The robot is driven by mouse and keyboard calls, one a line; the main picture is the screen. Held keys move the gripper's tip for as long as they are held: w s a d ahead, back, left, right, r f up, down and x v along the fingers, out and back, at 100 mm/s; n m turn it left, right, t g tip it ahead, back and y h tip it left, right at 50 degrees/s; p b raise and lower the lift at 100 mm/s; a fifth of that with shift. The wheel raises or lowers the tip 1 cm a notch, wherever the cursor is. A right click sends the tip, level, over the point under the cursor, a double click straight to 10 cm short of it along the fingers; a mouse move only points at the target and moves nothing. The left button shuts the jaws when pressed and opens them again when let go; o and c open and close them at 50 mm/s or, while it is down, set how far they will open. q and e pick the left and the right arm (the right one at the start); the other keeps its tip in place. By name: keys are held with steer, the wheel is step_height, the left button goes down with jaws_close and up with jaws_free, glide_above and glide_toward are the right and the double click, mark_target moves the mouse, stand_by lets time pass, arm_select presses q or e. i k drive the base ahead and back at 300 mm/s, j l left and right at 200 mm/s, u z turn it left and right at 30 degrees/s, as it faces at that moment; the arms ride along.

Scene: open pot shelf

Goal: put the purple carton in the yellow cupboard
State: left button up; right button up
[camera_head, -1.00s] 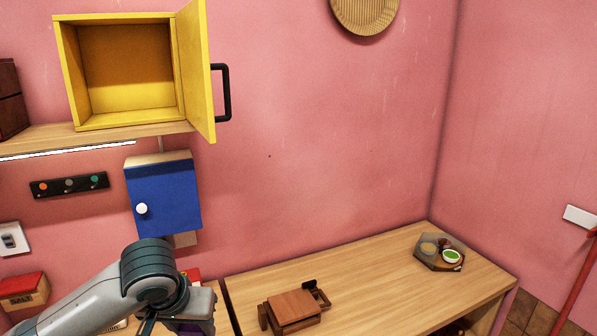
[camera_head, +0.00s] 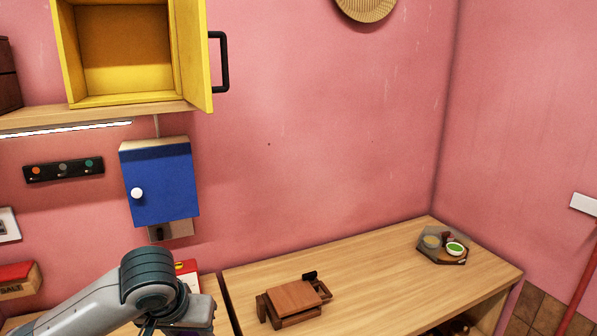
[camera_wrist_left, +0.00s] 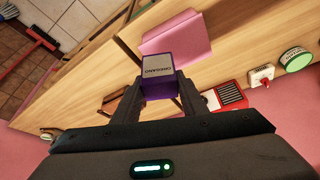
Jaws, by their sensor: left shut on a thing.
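The purple carton (camera_wrist_left: 158,85) shows in the left wrist view, with a pale labelled top face. My left gripper (camera_wrist_left: 157,92) is shut on it, one finger on each side. In the head view my left wrist (camera_head: 180,310) is at the bottom left, and its fingers are cut off by the lower edge. The yellow cupboard (camera_head: 127,55) stands on the wall shelf at upper left. Its door (camera_head: 192,55) with a black handle is swung open, and the visible interior is empty. My right gripper is not in view.
A blue wall box (camera_head: 160,185) hangs below the wooden shelf (camera_head: 95,114). On the right table are a wooden stool-like object (camera_head: 294,299) and a tray with small bowls (camera_head: 443,248). A pink flat object (camera_wrist_left: 177,40) lies near the carton in the wrist view. The table between is clear.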

mark_target(121, 98)
steer(key=l+u, duration=0.15)
steer(key=u, duration=0.3)
steer(key=l+u, duration=0.2)
steer(key=u, duration=0.2)
